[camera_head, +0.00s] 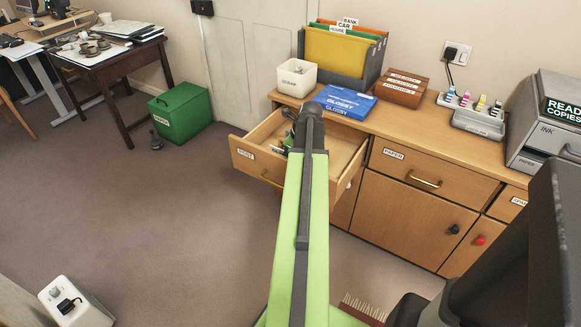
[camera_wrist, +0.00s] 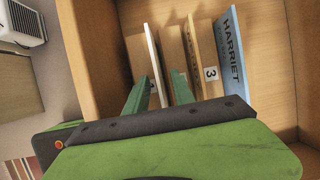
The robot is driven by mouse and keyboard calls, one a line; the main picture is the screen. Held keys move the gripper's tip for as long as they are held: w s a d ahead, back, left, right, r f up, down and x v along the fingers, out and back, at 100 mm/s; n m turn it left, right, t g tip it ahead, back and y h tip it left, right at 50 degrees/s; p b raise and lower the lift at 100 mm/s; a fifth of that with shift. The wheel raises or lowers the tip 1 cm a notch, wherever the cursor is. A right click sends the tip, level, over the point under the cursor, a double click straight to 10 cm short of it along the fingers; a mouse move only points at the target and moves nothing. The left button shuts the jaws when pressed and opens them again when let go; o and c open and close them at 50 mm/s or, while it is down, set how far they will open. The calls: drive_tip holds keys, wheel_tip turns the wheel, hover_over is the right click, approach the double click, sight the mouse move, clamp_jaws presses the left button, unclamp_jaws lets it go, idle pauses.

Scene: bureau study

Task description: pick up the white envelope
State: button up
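The likely white envelope (camera_wrist: 151,52) stands on edge in the open drawer in the wrist view, seen as a thin white edge. My gripper (camera_wrist: 161,77) has its two green fingers apart, one on each side of the white edge. I cannot tell whether either finger touches it. Right of it stand a brown envelope (camera_wrist: 172,50), a tan one marked 3 (camera_wrist: 205,50) and a blue one marked HARRIET (camera_wrist: 231,60). In the head view my arm reaches over the open drawer (camera_head: 262,157) and hides much of its inside; the white envelope cannot be made out there.
On the cabinet top stand a white bin (camera_head: 297,78), a blue GLOSSY pack (camera_head: 345,101), a file rack (camera_head: 341,55), a brown box (camera_head: 402,88) and a printer (camera_head: 550,120).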

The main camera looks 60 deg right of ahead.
drive_tip(key=shift+f, duration=0.15)
idle(0.4)
clamp_jaws()
idle(1.5)
